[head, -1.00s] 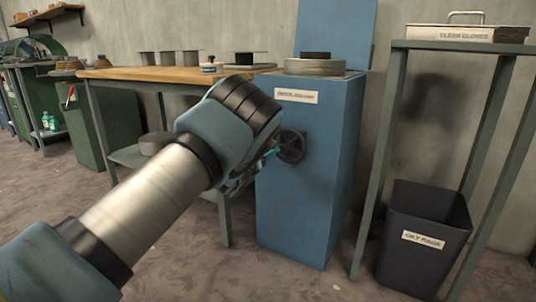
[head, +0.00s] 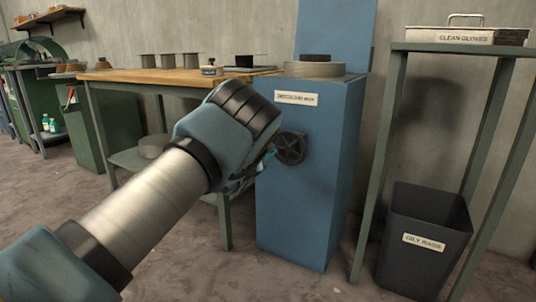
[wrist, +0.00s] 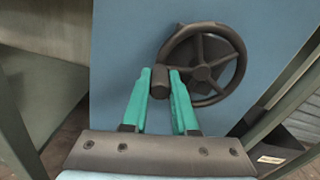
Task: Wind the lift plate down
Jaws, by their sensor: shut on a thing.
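A dark spoked handwheel (head: 290,148) is on the front of the blue cabinet (head: 310,190). In the wrist view the handwheel (wrist: 205,48) shows its rim, spokes and a stubby crank knob (wrist: 160,84) at its lower left. My gripper (wrist: 160,75) has its teal fingers on either side of the knob and is shut on it. In the head view my gripper (head: 266,155) is mostly hidden behind my wrist. A round grey disc (head: 312,70) with a black piece on it lies on the cabinet top; I cannot tell which part is the lift plate.
A wooden-topped bench (head: 150,77) with several cans stands left of the cabinet. To the right, a grey stand (head: 382,170) carries a clean gloves box (head: 465,37), with a dark oily rags bin (head: 425,235) below. Bare floor lies in front of the cabinet.

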